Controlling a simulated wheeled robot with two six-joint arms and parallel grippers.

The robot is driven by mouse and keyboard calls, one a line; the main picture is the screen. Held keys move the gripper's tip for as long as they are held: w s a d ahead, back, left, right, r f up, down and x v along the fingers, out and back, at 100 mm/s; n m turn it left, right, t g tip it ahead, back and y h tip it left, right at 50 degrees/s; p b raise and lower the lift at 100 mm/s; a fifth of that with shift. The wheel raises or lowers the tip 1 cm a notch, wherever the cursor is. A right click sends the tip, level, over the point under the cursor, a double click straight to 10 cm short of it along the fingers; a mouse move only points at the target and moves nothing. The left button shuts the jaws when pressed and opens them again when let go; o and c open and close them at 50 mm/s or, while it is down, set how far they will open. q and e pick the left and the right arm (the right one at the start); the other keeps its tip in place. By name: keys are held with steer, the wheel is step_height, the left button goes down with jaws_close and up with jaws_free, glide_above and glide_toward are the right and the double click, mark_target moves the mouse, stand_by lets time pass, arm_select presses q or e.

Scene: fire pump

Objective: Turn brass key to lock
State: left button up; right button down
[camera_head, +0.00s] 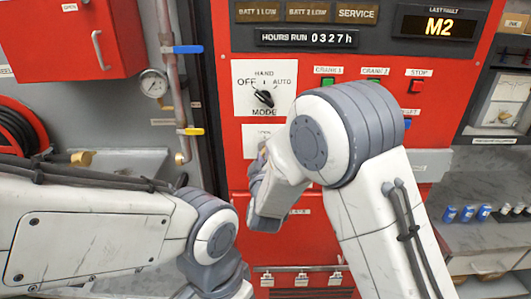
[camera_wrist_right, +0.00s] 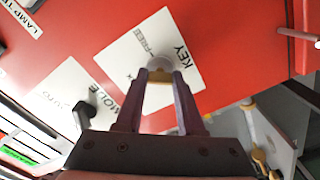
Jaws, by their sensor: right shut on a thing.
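The lettering FREE shows on the plate; other lettering is partly hidden by a finger. In the head view, my right arm hides the key, and only the top of its plate (camera_head: 256,135) shows below the mode plate. My left arm comes in from the left, with its gripper out of view.
The black MODE knob (camera_head: 264,98) is just above the key plate, and also shows in the right wrist view (camera_wrist_right: 86,112). Pipes with a blue valve lever (camera_head: 187,49) and a yellow lever (camera_head: 192,131) stand to the left. Small blue-capped items (camera_head: 467,213) lie on the right counter.

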steer(key=n+p, duration=0.1)
steer(key=n, duration=0.2)
steer(key=shift+n, duration=0.3)
steer(key=shift+n+p, duration=0.45)
steer(key=shift+n, duration=1.35)
steer(key=c, duration=0.5)
jaws_free()
steer(key=s+b, duration=0.3)
steer(key=s, duration=0.7)
steer(key=shift+s, duration=0.3)
